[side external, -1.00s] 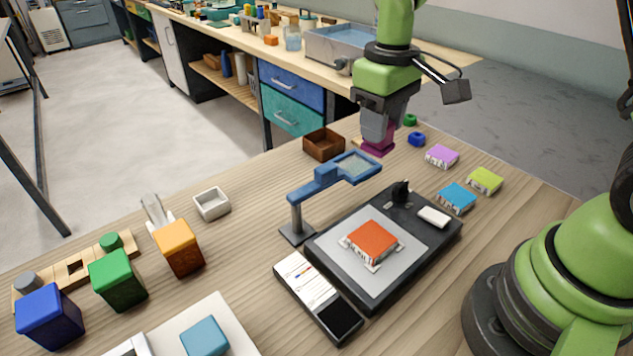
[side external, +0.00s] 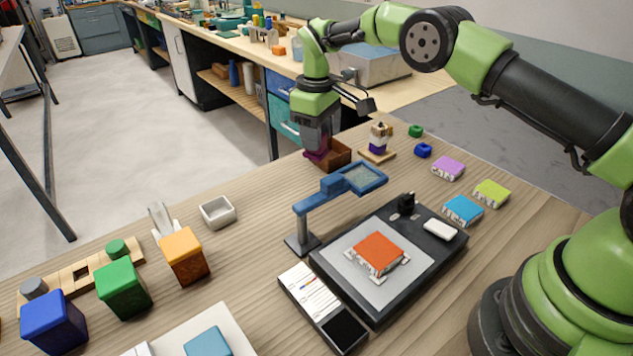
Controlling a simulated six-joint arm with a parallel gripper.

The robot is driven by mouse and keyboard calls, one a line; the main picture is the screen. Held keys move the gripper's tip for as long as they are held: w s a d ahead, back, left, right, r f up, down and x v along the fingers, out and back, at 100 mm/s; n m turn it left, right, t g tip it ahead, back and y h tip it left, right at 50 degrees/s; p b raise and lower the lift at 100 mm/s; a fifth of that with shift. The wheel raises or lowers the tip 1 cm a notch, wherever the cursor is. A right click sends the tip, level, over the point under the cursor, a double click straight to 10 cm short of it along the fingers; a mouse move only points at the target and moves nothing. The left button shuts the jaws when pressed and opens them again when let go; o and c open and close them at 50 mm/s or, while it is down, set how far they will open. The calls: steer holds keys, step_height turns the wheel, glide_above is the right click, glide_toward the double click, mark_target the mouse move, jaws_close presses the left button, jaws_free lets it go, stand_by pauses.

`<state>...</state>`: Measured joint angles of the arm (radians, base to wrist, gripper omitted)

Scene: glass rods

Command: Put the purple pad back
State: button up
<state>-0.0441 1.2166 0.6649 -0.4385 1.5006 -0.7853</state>
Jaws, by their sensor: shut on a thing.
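My gripper (side external: 317,141) is shut on a dark purple piece, the purple pad (side external: 316,156), at its lower end. It holds the pad at the left end of a brown open box (side external: 338,155), overlapping the box in this view. I cannot tell whether the pad is over the box, inside it or beside it. The fingers are largely dark and small here. A small stand (side external: 378,156) with a stacked white and purple piece on a wooden base is right of the box. A lavender chip-like block (side external: 448,168) lies farther right.
A blue magnifier on a post (side external: 352,180) stands close in front of the box. A black device (side external: 452,252) carries an orange chip (side external: 377,252). Blue (side external: 463,210) and lime (side external: 491,193) chips lie right. A small white tray (side external: 217,212) sits left, with bare table around it.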

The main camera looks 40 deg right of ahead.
step_height(320, 180, down, 9)
steer(key=shift+r, duration=0.2)
stand_by(0.3)
steer(key=o, duration=1)
steer(key=shift+f, duration=0.15)
step_height(320, 180, up, 12)
steer(key=shift+r, duration=0.25)
